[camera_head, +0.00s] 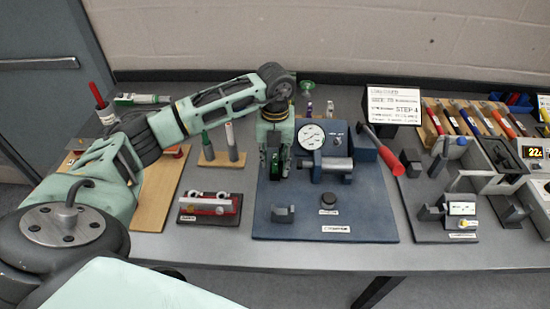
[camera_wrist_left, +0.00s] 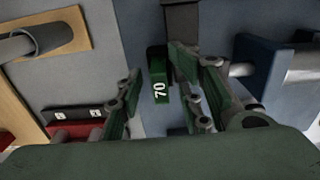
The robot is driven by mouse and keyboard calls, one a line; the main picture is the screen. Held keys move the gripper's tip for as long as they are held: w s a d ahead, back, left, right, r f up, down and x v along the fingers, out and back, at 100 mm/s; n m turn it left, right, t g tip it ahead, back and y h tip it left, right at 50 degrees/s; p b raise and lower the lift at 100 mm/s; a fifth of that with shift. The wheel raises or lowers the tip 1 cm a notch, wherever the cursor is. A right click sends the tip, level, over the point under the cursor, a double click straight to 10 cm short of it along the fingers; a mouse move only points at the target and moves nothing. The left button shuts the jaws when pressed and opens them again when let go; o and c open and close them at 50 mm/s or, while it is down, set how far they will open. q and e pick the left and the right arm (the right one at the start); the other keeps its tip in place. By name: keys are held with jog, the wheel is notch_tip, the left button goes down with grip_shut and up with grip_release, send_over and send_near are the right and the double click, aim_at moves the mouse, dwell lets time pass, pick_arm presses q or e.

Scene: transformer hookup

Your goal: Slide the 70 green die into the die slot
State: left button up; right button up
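The green die (camera_wrist_left: 158,88) with a white "70" shows in the left wrist view, between the fingers of my left gripper (camera_wrist_left: 160,98). There is a clear gap to the left finger; the right finger is close beside the die, and I cannot tell if it touches. The fingers are spread. A dark grey block (camera_wrist_left: 183,18) lies just beyond the die; I cannot make out the die slot. In the head view my left gripper (camera_head: 279,166) points down over the left part of the blue press base (camera_head: 375,224), left of the gauge (camera_head: 311,137). My right gripper is not in view.
The press's red-handled lever (camera_head: 382,150) slants to the right. A small grey block (camera_head: 283,213) and a dark knob (camera_head: 329,199) stand on the base. A red fixture (camera_head: 207,204) is to the left. The base's front right part is clear.

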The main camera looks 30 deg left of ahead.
pick_arm(q)
jog(key=shift+r+p, duration=1.7)
jog(key=shift+r, duration=0.85)
jog(key=shift+r, duration=0.1)
notch_tip(320, 180, up, 12)
